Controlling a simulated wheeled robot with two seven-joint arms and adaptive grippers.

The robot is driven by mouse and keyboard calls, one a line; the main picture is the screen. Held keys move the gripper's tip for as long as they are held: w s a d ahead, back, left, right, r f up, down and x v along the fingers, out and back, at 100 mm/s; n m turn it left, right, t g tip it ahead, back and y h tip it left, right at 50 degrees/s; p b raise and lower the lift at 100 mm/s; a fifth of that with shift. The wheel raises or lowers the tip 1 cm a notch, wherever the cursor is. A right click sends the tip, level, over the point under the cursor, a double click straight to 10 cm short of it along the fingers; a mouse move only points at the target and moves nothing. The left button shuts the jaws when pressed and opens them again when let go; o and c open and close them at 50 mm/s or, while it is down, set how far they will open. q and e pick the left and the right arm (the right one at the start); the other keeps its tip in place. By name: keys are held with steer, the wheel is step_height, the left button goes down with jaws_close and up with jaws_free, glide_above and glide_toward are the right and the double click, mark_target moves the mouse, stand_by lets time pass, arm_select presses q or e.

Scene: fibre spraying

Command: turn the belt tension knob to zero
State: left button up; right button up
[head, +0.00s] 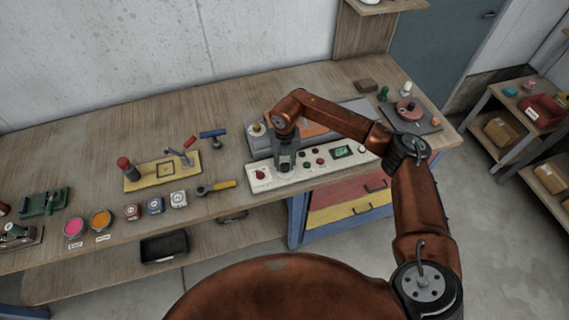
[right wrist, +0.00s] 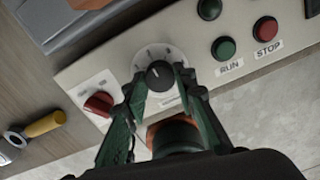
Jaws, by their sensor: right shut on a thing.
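The belt tension knob (right wrist: 159,74) is a black round knob with a white pointer mark, on a white dial with tick marks. In the right wrist view it sits between the fingertips of my right gripper (right wrist: 160,80), which is shut on it. The pointer aims toward the upper left of that view. In the head view my right gripper (head: 286,164) comes down over the white control panel (head: 312,176) and hides the knob. My left gripper is not in view.
A red switch (right wrist: 99,103) is left of the dial. Green RUN (right wrist: 223,48) and red STOP (right wrist: 265,29) buttons are to its right. A yellow-handled tool (head: 216,187) lies on the bench left of the panel. Paint pots and a yellow board (head: 150,182) are further left.

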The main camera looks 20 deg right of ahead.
steer(key=n+b, duration=0.2)
steer(key=n, duration=0.2)
steer(key=n+b, duration=0.1)
steer(key=n, duration=0.3)
steer(key=shift+n+b, duration=0.3)
steer(key=shift+n, duration=0.1)
steer(key=n+b, duration=0.1)
steer(key=n, duration=0.3)
steer(key=shift+w+b, duration=0.1)
steer(key=shift+b, duration=0.25)
steer(key=shift+r+n+b, duration=0.1)
steer(key=shift+n+b, duration=0.65)
steer(key=shift+n, duration=1.75)
steer(key=o, duration=1.2)
steer(key=shift+c, duration=0.2)
